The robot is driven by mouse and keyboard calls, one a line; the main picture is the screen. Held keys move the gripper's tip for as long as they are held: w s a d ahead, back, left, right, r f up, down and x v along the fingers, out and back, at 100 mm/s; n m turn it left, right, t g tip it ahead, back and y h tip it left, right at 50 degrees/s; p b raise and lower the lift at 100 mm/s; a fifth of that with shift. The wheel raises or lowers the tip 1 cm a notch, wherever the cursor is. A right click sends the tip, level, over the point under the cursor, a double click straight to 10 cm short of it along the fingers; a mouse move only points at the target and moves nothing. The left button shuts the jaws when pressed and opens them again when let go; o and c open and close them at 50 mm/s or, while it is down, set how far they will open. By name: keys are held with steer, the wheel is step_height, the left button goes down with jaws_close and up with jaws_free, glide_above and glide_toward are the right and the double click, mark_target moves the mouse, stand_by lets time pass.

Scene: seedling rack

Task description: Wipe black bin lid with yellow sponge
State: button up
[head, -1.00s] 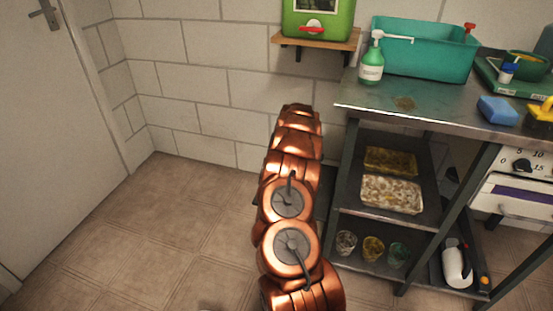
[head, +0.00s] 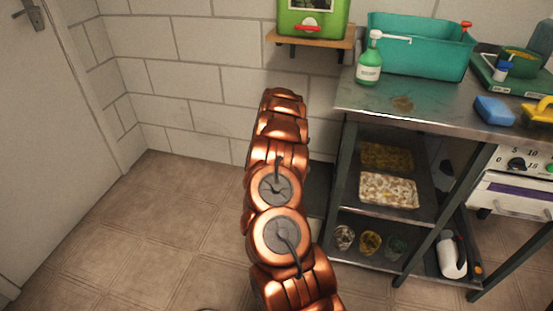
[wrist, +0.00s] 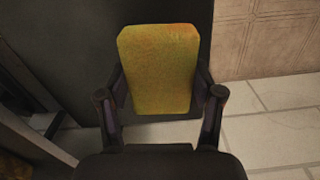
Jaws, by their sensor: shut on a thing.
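The yellow sponge (wrist: 158,65) is held between the two dark fingers of my gripper (wrist: 158,98) in the wrist view. Beyond the sponge is a flat black surface (wrist: 75,45), which looks like the black bin lid. I cannot tell whether the sponge touches it. In the head view my copper arm hides the gripper and the sponge. A dark piece, probably of the bin (head: 317,190), shows between my arm and the metal rack.
A metal rack (head: 440,118) stands at the right, with a green pump bottle (head: 369,65), a teal tub (head: 425,50) and a blue sponge (head: 494,110) on top. Trays and cups sit on its lower shelves. A small wall shelf (head: 310,40) holds a green box. The tiled floor (head: 150,230) at the left is clear.

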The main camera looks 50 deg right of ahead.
steer(key=shift+r+p, duration=0.65)
steer(key=shift+r, duration=1.45)
